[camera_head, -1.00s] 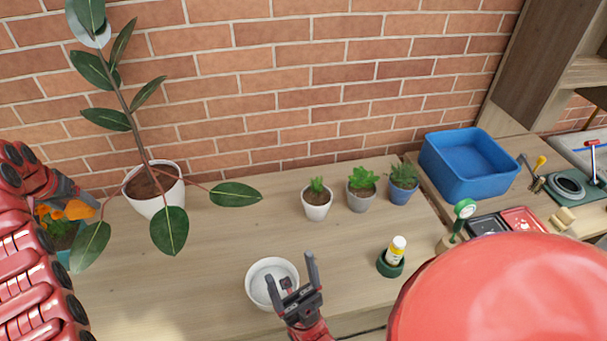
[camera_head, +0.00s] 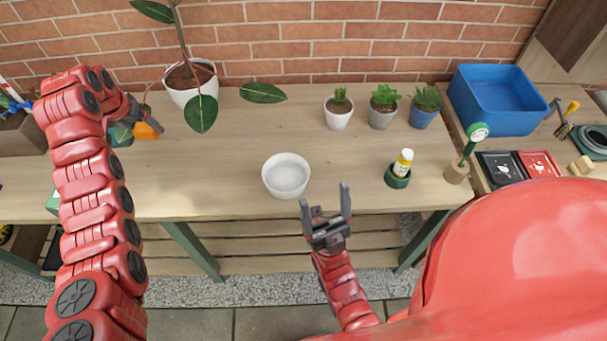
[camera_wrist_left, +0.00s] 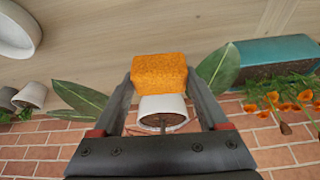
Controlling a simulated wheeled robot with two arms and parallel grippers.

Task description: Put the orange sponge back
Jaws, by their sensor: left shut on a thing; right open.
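The orange sponge (camera_wrist_left: 159,73) is held between the two fingers of my left gripper (camera_wrist_left: 160,85) in the left wrist view. In the head view the sponge (camera_head: 147,130) shows at the tip of my left gripper (camera_head: 150,122), over the left part of the table, in front of the large white plant pot. Wood tabletop shows beyond the sponge in the wrist view. My right gripper (camera_head: 326,215) is open and empty, in front of the table's front edge and below the white bowl.
A white bowl (camera_head: 286,176) stands mid-table. The large white pot (camera_head: 191,84) holds a leafy plant. Several small potted plants, a blue bin (camera_head: 497,100) and a yellow-white bottle (camera_head: 402,163) in a green holder are to the right. The table between sponge and bowl is clear.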

